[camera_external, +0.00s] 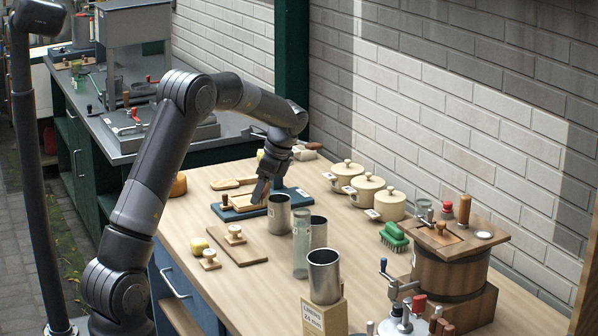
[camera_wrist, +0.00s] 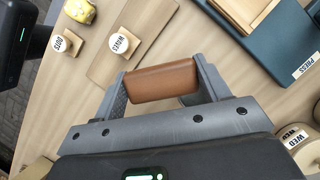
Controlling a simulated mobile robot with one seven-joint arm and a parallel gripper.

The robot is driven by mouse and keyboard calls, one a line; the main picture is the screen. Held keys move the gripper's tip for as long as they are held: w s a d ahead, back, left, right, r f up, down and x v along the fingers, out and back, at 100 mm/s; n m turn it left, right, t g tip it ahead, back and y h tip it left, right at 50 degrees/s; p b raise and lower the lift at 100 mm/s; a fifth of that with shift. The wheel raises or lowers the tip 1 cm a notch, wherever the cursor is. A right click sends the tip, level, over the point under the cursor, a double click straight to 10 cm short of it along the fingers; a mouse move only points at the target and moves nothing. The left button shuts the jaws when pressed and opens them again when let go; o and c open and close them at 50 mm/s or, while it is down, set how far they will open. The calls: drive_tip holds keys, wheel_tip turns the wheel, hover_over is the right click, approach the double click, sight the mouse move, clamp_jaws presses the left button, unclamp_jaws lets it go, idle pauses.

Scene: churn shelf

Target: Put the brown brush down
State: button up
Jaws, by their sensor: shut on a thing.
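The brown brush (camera_wrist: 160,83) shows in the wrist view as a smooth brown block between my two fingers. My gripper (camera_external: 264,190) is shut on it, with one finger at each end. In the external view my gripper hangs low over the blue board (camera_external: 240,213) on the wooden bench (camera_external: 282,262), and the brush is mostly hidden by the fingers. In the wrist view, pale bench and a wooden board (camera_wrist: 150,16) lie beyond the brush. I cannot tell whether the brush touches anything below.
Metal cups (camera_external: 324,280) and a glass cylinder (camera_external: 301,243) stand right of my gripper. Lidded pots (camera_external: 367,189) line the wall, near a green brush (camera_external: 394,236). A wooden churn (camera_external: 452,265) stands at the right. Small stamps (camera_external: 235,234) occupy the front left. Bare bench lies between these.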

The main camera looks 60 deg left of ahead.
drive_tip(key=w+d, duration=0.4)
drive_tip(key=d, duration=0.7)
drive_tip(key=w+d, duration=0.4)
drive_tip(key=d, duration=0.7)
drive_tip(key=d+f+n, duration=0.1)
drive_tip(key=d, duration=0.3)
drive_tip(key=d+f+n+h, duration=0.1)
drive_tip(key=d+f, duration=0.1)
drive_tip(key=d, duration=0.2)
drive_tip(key=d+f+n+g, duration=0.1)
drive_tip(key=d+f+n, duration=0.1)
drive_tip(key=d, duration=0.2)
drive_tip(key=shift+s+f, duration=0.1)
drive_tip(key=shift+s, duration=0.15)
wheel_tip(320, 180, up, 10)
drive_tip(key=s+a+m+t, duration=0.3)
drive_tip(key=a+m+t, duration=0.6)
drive_tip(key=a+m, duration=1.85)
drive_tip(key=shift+m, duration=0.25)
wheel_tip(320, 180, down, 15)
drive_tip(key=shift+s+d+f, duration=0.1)
drive_tip(key=shift+s+d, duration=0.05)
